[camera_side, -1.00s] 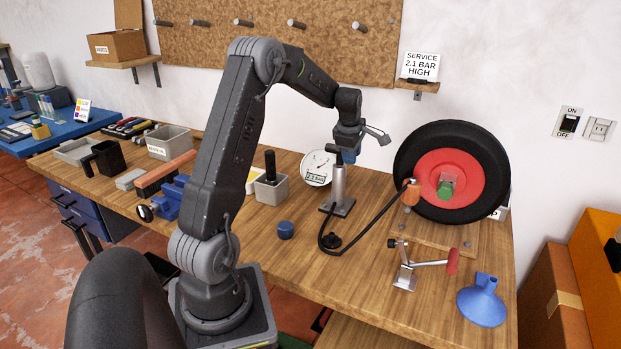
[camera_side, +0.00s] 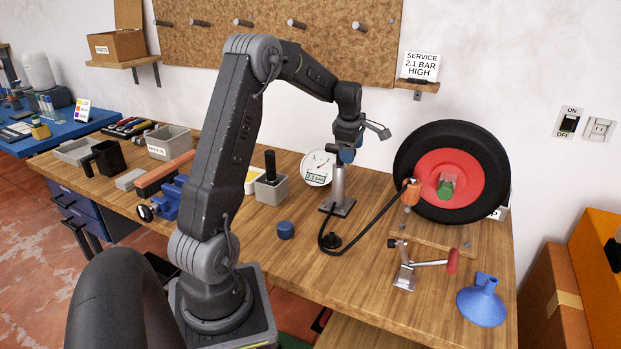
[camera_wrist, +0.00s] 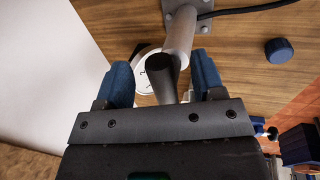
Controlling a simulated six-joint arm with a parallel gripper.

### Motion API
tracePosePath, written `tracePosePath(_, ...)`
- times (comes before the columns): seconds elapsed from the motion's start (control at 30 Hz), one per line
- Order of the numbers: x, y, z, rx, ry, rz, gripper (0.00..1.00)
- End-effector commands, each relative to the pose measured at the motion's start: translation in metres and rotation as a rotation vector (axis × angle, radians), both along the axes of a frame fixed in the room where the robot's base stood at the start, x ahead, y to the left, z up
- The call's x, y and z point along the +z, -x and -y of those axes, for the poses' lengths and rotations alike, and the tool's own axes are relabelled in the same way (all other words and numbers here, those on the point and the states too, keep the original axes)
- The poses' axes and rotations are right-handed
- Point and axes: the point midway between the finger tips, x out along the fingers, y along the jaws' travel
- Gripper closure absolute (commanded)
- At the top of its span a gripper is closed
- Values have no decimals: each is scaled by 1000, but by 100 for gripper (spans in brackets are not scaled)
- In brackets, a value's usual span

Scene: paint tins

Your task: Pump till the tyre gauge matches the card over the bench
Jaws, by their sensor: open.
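The pump (camera_side: 338,185) stands upright on the bench, a grey cylinder on a square foot, with a black hose to the tyre (camera_side: 409,150). My gripper (camera_side: 346,155) is open at its top. In the wrist view the black pump handle (camera_wrist: 161,72) lies between the open blue fingers of my gripper (camera_wrist: 163,82), with gaps beside it. The white round gauge (camera_side: 318,165) stands behind the pump; its small readout seems to say 2.1 BAR. The card (camera_side: 421,65) on the wall shelf reads "SERVICE 2.1 BAR HIGH". The gauge is mostly hidden in the wrist view.
A blue cap (camera_side: 286,230) lies left of the hose. A red-handled clamp (camera_side: 425,263) and a blue funnel (camera_side: 482,301) are at the front right. The bench front centre is clear.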

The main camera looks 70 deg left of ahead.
Motion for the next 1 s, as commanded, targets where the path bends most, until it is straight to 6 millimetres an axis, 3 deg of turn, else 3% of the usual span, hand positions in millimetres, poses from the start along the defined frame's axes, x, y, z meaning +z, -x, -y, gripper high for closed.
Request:
tracePosePath(0.5,47,9,9,0,-1,1,38)
tracePosePath(1.0,52,10,10,0,0,0,38)
